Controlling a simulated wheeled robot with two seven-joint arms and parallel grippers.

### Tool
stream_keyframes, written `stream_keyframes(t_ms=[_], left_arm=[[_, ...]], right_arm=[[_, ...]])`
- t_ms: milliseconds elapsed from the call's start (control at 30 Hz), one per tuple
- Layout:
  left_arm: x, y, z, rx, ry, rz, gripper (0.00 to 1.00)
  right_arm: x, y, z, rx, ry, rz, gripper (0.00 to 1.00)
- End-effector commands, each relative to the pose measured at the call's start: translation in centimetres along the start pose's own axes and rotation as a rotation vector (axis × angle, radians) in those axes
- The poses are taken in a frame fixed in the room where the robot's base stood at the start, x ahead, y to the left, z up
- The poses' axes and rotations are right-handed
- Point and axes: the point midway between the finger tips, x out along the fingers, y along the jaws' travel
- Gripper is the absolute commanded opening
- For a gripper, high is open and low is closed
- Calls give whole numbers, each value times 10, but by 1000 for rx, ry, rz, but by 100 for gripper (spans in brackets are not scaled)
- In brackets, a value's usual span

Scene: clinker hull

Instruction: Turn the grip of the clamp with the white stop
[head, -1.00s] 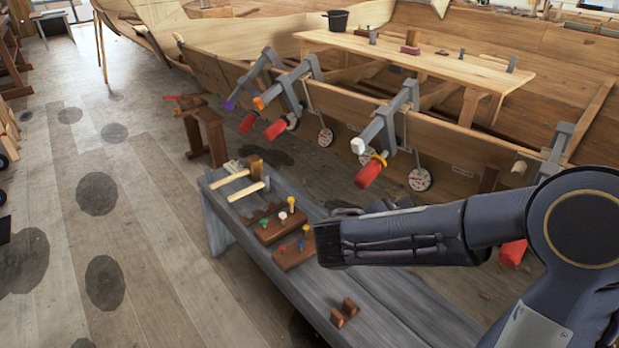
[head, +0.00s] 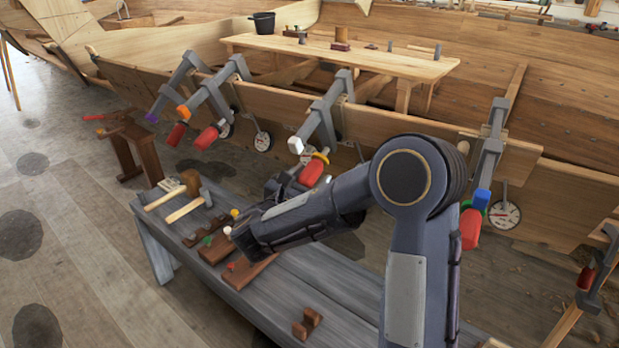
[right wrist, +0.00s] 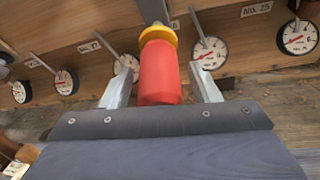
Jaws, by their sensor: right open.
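The clamp with the white stop (head: 296,145) hangs on the hull plank, in the middle of the head view. Its red grip (head: 314,171) has a yellow collar at its upper end. In the right wrist view the red grip (right wrist: 161,75) fills the centre, with the yellow collar (right wrist: 158,34) beyond it. My right gripper (head: 284,184) is at this grip, partly hidden by my own forearm. In the wrist view its two fingers stand apart on either side of the grip, with a gap showing at each side. My left gripper is not in view.
Clamps with orange (head: 184,112) and purple (head: 152,117) stops are to the left, one with a blue stop (head: 481,197) to the right. Round dials hang along the plank. A grey bench (head: 340,300) below holds mallets and wooden blocks with coloured pegs.

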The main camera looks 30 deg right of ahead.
Motion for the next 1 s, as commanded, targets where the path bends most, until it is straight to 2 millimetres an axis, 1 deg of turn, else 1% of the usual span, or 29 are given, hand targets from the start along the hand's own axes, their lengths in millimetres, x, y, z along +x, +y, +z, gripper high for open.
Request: stream_keyframes(t_ms=[267, 600, 833, 1000], left_arm=[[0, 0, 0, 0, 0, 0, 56], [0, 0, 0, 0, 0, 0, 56], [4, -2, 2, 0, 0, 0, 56], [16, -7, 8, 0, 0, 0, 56]], right_arm=[[2, 0, 0, 1, 0, 1, 56], [2, 0, 0, 1, 1, 1, 11], [2, 0, -2, 22, 1, 9, 11], [1, 0, -4, 91, 0, 35, 11]])
